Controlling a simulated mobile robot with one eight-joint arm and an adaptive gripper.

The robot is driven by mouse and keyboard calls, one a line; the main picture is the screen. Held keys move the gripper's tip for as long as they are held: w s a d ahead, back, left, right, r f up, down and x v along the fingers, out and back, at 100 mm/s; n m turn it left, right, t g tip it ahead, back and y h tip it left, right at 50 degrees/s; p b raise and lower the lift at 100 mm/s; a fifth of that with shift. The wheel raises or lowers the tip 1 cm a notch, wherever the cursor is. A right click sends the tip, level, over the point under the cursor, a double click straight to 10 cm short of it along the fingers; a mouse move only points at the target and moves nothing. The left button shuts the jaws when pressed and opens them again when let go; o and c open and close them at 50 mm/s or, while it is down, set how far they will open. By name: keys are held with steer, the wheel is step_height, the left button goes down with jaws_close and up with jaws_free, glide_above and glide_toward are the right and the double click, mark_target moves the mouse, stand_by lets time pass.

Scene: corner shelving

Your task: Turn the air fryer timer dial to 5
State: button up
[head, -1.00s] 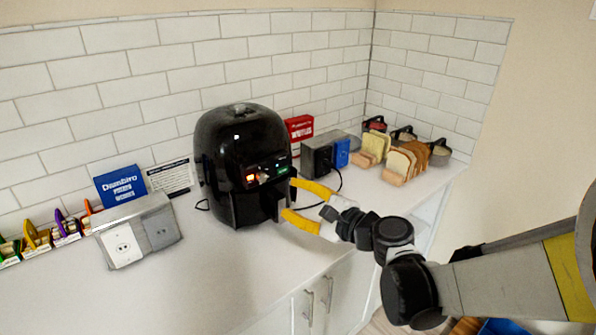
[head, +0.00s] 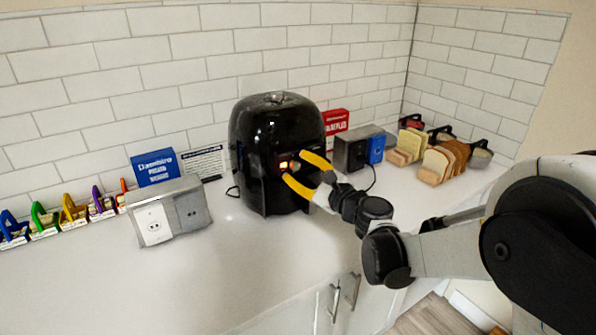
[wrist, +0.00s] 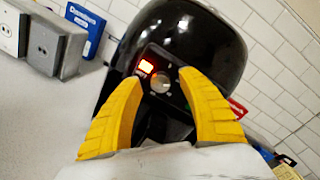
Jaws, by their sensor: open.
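The black air fryer (head: 272,125) stands upright on the white counter against the tiled wall. The dial's setting is too small to read. My gripper (head: 292,165) has yellow fingers and is open in front of the panel. In the wrist view the gripper (wrist: 160,85) has its fingers spread on either side of the dial, which shows between them. I cannot tell whether a finger touches the panel. In the head view the fingers hide much of the dial.
A grey outlet box (head: 170,214), a blue box (head: 155,168) and a small sign (head: 204,163) stand left of the fryer. A red box (head: 336,121), another outlet box (head: 352,149) and bread slices (head: 440,162) stand right. The front counter (head: 230,270) is clear.

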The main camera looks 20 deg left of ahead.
steer(key=shift+w+a, duration=0.1)
jaws_close()
stand_by(0.4)
steer(key=n+p, duration=0.1)
steer(key=n, duration=0.4)
steer(key=shift+n, duration=0.4)
steer(key=n+h, duration=0.1)
steer(key=n, duration=0.4)
steer(key=shift+n, duration=0.4)
